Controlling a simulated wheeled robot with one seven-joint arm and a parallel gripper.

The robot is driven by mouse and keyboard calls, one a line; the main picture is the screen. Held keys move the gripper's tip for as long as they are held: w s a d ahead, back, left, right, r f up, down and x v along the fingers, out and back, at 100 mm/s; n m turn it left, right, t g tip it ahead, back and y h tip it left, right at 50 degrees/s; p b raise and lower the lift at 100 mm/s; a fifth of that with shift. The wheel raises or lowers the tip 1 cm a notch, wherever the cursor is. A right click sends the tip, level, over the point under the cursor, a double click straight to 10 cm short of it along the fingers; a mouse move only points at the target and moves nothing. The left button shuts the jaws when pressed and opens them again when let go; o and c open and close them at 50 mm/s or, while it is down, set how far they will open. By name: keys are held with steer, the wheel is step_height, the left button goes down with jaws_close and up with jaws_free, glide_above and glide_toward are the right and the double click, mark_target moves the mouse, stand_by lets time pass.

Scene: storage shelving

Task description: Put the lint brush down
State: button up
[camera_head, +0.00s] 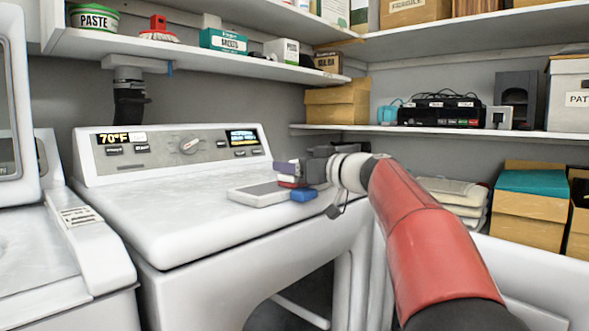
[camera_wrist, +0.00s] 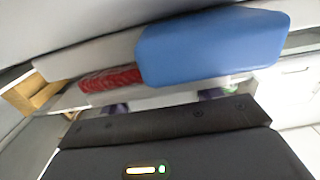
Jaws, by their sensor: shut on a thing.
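The lint brush shows a blue end (camera_head: 304,195) and a red strip in the head view, just over the front right part of the white washer top (camera_head: 190,210). In the wrist view the blue part of the lint brush (camera_wrist: 212,45) is large and close, with the ribbed red part to its left. My gripper (camera_head: 290,172) is shut on the lint brush. Its purple fingertips partly hide the brush. I cannot tell whether the brush touches the surface below it.
A flat grey-white item (camera_head: 260,194) lies on the washer top beside the brush. The washer's control panel (camera_head: 180,147) rises behind. Much of the top to the left is clear. Loaded shelves (camera_head: 200,50) hang above, and folded cloths (camera_head: 452,197) sit at right.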

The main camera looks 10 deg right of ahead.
steer(key=shift+f, duration=0.1)
steer(key=o, duration=1.1)
steer(key=shift+o, duration=0.2)
steer(key=b+v, duration=0.2)
steer(key=v, duration=1)
steer(key=shift+b, duration=0.3)
